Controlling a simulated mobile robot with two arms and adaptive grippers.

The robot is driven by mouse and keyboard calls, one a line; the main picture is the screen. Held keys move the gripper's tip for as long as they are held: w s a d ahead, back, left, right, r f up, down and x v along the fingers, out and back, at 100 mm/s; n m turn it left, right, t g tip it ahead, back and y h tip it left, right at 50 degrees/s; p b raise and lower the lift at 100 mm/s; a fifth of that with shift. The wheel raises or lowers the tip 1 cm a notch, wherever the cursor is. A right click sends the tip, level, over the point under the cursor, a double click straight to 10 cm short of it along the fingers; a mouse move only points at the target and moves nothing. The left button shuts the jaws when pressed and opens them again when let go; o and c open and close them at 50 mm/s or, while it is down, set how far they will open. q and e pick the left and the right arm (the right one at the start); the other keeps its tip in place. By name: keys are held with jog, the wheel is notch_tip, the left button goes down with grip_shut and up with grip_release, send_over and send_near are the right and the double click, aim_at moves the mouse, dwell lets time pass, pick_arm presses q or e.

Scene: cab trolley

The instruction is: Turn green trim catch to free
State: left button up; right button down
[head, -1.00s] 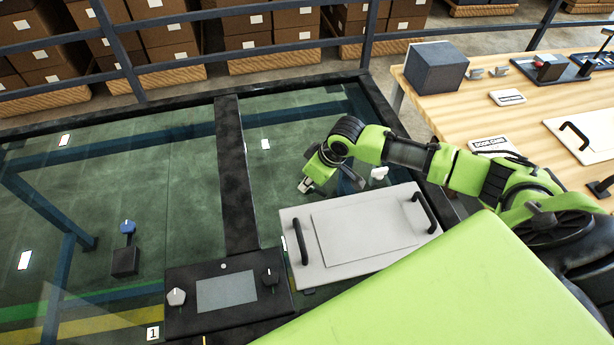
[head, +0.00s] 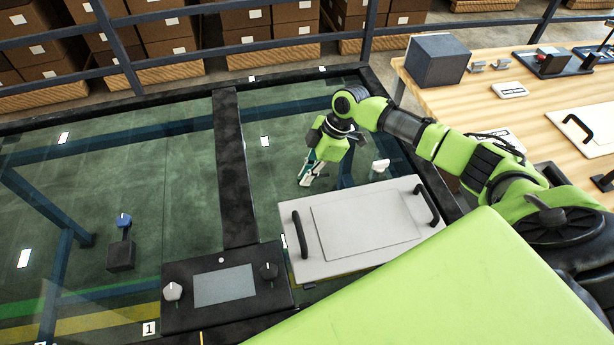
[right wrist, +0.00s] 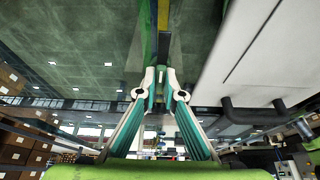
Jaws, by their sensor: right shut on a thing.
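I cannot make out which way the catch points. My left gripper is in neither current view.
A white panel (head: 365,222) with two black handles lies close to my right gripper. A white knob (head: 380,166) stands behind it. A dark control box (head: 185,318) with two knobs and a blue-topped lever (head: 124,221) are further left. A wooden table (head: 480,105) is at right.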

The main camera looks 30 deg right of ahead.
jog(key=shift+n, duration=0.3)
dwell(0.4)
jog(key=c, duration=2.2)
grip_release()
jog(key=shift+o, duration=0.2)
jog(key=v, duration=1.2)
jog(key=shift+w, duration=0.15)
